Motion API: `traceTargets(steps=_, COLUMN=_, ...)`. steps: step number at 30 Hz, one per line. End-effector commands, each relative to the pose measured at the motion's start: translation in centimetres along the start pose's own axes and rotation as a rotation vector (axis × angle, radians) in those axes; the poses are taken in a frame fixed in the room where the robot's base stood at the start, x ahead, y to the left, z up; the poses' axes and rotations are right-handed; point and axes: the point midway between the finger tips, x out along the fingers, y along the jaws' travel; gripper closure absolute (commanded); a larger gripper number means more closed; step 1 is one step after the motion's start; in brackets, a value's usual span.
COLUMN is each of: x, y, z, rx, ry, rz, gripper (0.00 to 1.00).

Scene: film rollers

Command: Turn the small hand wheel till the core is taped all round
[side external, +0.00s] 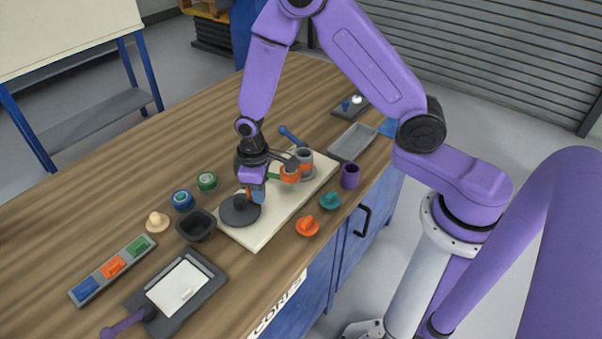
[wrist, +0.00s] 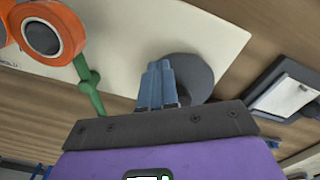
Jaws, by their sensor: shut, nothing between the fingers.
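A dark grey disc (side external: 238,211), which looks like the hand wheel, lies at the near left end of a cream board (side external: 287,207). It also shows in the wrist view (wrist: 201,72), partly hidden behind the fingers. My gripper (side external: 258,194) points down over the disc's right edge, its blue fingers together and empty; the wrist view shows them side by side (wrist: 158,68). I cannot tell whether they touch the disc. An orange tape roll (wrist: 62,36) sits by a green arm (wrist: 90,88). A grey upright cylinder (side external: 304,158), perhaps the core, stands farther along the board; its tape cover is unclear.
A black bowl (side external: 196,226), blue roll (side external: 182,200) and green roll (side external: 206,181) stand left of the board. Orange (side external: 307,226) and teal (side external: 330,201) knobs and a purple cup (side external: 350,177) lie right. A dark-framed panel (side external: 178,288) lies near the front edge.

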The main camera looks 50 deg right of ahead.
Motion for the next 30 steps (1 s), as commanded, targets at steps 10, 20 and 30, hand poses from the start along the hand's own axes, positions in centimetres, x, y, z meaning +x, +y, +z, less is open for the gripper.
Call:
traceTargets(steps=10, x=0.0, y=0.2, z=-0.2, rx=-0.001, ry=0.003, rz=0.000, gripper=1.00)
traceTargets(steps=20, x=0.0, y=1.3, z=-1.0, rx=-0.001, ry=0.003, rz=0.000, gripper=1.00)
traceTargets(steps=30, x=0.0, y=1.4, z=-1.1, rx=-0.001, ry=0.003, rz=0.000, gripper=1.00)
